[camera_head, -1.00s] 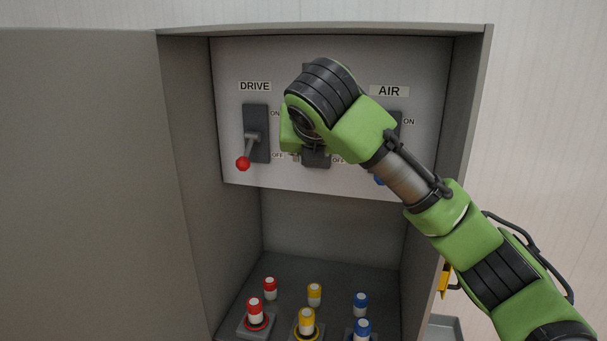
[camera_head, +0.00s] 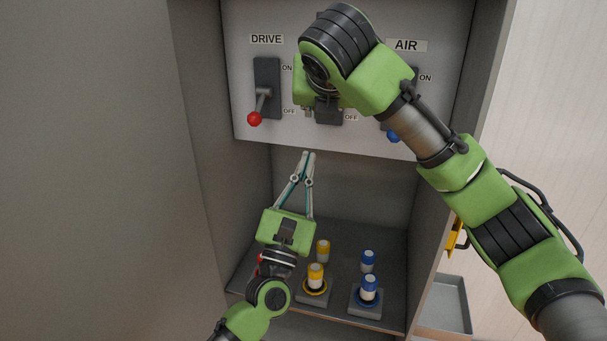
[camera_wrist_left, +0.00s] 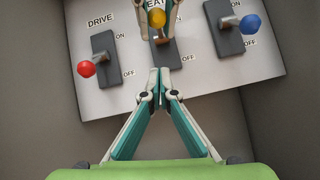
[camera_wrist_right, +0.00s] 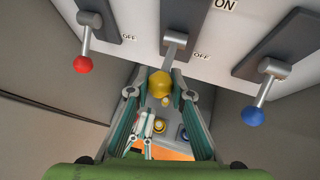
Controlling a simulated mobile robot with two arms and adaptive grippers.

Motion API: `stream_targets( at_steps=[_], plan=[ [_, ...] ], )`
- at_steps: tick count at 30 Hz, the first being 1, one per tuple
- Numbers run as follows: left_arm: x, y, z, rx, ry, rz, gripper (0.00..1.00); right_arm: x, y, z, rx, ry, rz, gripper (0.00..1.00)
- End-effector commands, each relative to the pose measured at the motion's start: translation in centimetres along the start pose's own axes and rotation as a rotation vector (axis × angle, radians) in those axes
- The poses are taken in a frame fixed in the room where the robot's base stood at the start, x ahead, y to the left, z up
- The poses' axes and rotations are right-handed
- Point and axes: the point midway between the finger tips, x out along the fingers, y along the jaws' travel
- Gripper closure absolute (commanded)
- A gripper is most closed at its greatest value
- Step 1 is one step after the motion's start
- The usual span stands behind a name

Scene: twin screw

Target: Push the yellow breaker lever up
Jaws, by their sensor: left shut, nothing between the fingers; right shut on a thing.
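The yellow lever's knob (camera_wrist_right: 160,84) sits between the fingers of my right gripper (camera_wrist_right: 159,76), which is shut on it. The left wrist view also shows the yellow knob (camera_wrist_left: 157,18) on the middle breaker, near the top edge. In the head view my right wrist hides this lever; only the lower part of its dark plate (camera_head: 328,112) shows, beside OFF. I cannot tell the lever's exact angle. My left gripper (camera_head: 309,155) is shut and empty, fingertips pointing up, below the panel; its closed tips show in the left wrist view (camera_wrist_left: 161,75).
The red DRIVE lever (camera_head: 254,118) and blue AIR lever (camera_head: 393,136) flank the middle breaker, both down towards OFF. Yellow-capped (camera_head: 316,276) and blue-capped (camera_head: 369,288) plugs stand on the cabinet floor below. Cabinet walls close in both sides. A grey tray (camera_head: 447,305) is outside right.

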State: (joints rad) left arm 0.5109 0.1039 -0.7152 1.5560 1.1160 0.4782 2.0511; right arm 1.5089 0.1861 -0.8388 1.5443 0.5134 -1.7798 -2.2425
Motion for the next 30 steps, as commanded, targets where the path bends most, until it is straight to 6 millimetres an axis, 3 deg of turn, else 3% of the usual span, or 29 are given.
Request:
stream_targets(
  at_steps=[3, 8, 16, 30],
  plan=[
    [2.9, 0.0, 0.2, 0.002, -0.003, 0.0, 1.0, -0.1, 0.0, 0.2, 0.002, -0.006, 0.001, 1.0],
    [5.8, -0.1, 0.3, -0.001, -0.001, 0.0, 1.0, -0.1, 0.0, 0.2, 0.002, -0.006, 0.001, 1.0],
    [6.2, -0.1, 3.4, 0.0, 0.002, 0.0, 1.0, -0.1, 0.0, 0.2, 0.002, -0.006, 0.0, 1.0],
    [6.4, 0.0, 4.0, 0.002, 0.002, 0.0, 1.0, -0.1, 0.0, 0.2, 0.002, -0.005, 0.0, 1.0]
  ],
)
